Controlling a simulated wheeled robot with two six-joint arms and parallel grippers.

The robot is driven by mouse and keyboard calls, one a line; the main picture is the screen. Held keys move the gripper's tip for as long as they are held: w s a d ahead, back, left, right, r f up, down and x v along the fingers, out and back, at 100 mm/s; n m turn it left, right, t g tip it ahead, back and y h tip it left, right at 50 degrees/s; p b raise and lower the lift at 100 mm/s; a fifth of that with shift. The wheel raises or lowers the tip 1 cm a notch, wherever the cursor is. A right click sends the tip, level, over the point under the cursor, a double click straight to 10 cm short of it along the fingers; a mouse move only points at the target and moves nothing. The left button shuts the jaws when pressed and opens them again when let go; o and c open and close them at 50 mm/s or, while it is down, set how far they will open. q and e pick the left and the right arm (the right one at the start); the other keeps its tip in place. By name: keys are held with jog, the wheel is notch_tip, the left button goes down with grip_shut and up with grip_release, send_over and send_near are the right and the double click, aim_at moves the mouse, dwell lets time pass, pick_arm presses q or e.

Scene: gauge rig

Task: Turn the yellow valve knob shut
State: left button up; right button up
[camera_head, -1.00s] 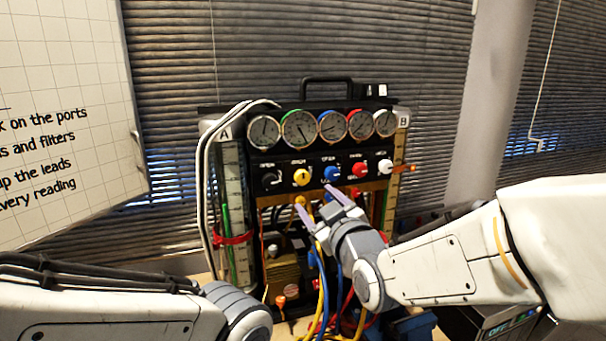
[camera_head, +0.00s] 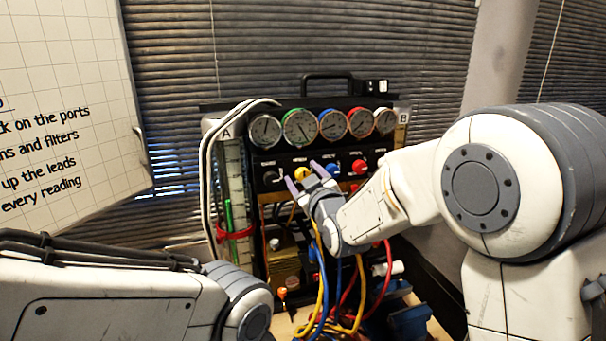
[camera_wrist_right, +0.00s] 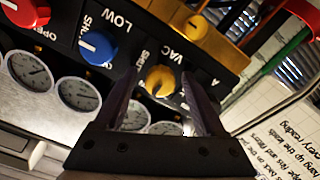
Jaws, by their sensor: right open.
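The yellow valve knob (camera_head: 303,174) is on the black panel of the gauge rig, between a black knob and a blue knob. In the right wrist view the yellow knob (camera_wrist_right: 160,80) shows ahead, between the two fingers and a little beyond the tips. My right gripper (camera_head: 304,176) is open in front of it, one finger to each side. The right gripper (camera_wrist_right: 158,85) holds nothing. I cannot tell whether a finger touches the knob. My left arm comes in at the lower left of the head view, but its gripper is out of the frame.
Blue knob (camera_head: 333,170) and red knob (camera_head: 359,167) sit close on the right, the black knob (camera_head: 270,178) on the left. Round gauges (camera_head: 300,126) line the panel above. Yellow, blue and red hoses (camera_head: 386,270) hang below. A whiteboard (camera_head: 60,110) stands at left.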

grip_shut()
jog(key=shift+f+m+b, duration=0.15)
jog(key=shift+m+b, duration=0.55)
jog(key=shift+b, duration=0.45)
jog(key=m+b, duration=1.2)
jog(key=b, duration=0.1)
jog(key=shift+f+m, duration=0.1)
jog(key=shift+m, duration=0.2)
jog(key=shift+d+m+b, duration=0.1)
jog(key=shift+m+b, duration=1.9)
jog(key=shift+r, duration=0.2)
grip_release()
